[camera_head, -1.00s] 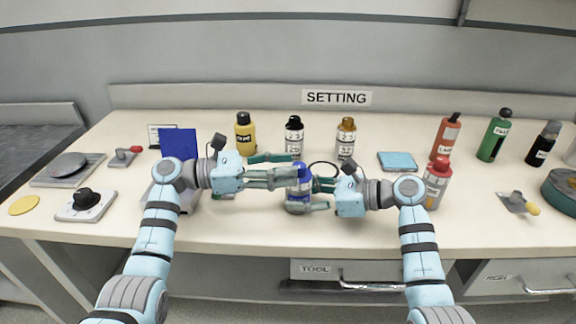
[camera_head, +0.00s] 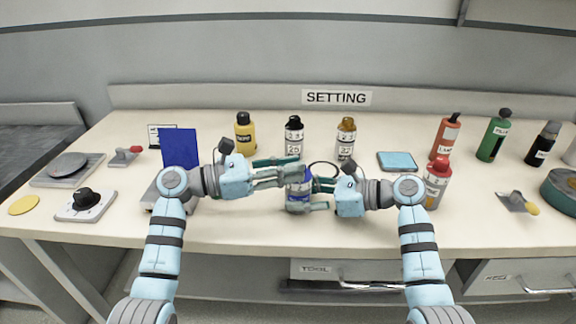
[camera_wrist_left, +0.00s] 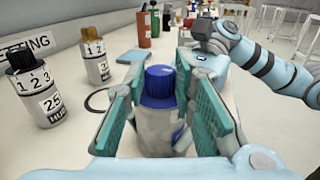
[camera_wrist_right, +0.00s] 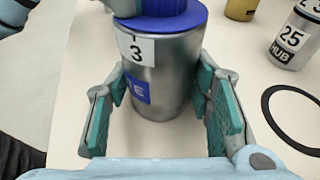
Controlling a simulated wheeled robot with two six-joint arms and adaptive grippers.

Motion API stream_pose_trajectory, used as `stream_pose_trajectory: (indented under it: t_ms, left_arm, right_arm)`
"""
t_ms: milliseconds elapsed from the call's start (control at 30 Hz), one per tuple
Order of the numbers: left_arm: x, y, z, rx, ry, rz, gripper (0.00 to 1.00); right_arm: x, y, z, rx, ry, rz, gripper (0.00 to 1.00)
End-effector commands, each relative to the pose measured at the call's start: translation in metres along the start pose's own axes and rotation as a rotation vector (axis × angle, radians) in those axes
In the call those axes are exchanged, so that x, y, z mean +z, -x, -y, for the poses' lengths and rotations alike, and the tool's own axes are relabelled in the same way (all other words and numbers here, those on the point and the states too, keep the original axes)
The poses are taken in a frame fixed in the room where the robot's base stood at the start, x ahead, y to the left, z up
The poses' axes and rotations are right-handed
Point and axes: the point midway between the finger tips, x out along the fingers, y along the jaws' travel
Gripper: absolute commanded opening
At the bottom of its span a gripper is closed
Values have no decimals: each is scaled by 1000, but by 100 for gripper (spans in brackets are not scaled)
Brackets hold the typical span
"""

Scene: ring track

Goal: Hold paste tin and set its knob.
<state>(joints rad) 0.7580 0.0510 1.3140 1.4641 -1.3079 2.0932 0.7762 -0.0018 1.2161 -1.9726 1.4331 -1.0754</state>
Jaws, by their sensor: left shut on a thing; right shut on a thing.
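The paste tin (camera_head: 298,206) is a silver can with a blue label. It stands upright near the middle of the table and shows large in the right wrist view (camera_wrist_right: 178,75). Its blue knob (camera_wrist_left: 160,82) is on top, and a white tag reading 3 shows below it in the right wrist view. My left gripper (camera_head: 290,178) is shut on the knob from the left, its pads on either side in the left wrist view. My right gripper (camera_head: 318,196) is shut on the tin's body from the right. Part of the knob is hidden by the left fingers in the head view.
A silver tin with a black knob (camera_head: 294,136) and one with a brown knob (camera_head: 346,138) stand behind, near a black ring (camera_wrist_right: 290,115). A red-capped bottle (camera_head: 436,184) is close to my right arm. A blue panel (camera_head: 180,148) stands behind my left arm.

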Motion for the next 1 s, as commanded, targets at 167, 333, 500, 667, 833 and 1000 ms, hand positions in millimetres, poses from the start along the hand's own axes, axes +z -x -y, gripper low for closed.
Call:
stream_pose_trajectory:
  t_ms: [167, 333, 500, 667, 833, 1000]
  left_arm:
    - [-1, 0, 1, 25, 2, -1, 0]
    - [-1, 0, 1, 24, 2, -1, 27]
    - [-1, 0, 1, 24, 2, 0, 45]
    - [0, 0, 0, 24, 1, 0, 45]
    - [-1, 9, 0, 26, 0, -1, 45]
    - [-2, 49, 1, 28, 0, -5, 45]
  right_arm:
    - [0, 0, 0, 1, -1, 0, 32]
    - [0, 0, 0, 1, -1, 1, 32]
    - [0, 0, 0, 1, 0, 1, 31]
    - [0, 0, 0, 0, 0, 0, 31]
    - [0, 0, 0, 0, 0, 0, 31]
    - [0, 0, 0, 0, 0, 0, 31]
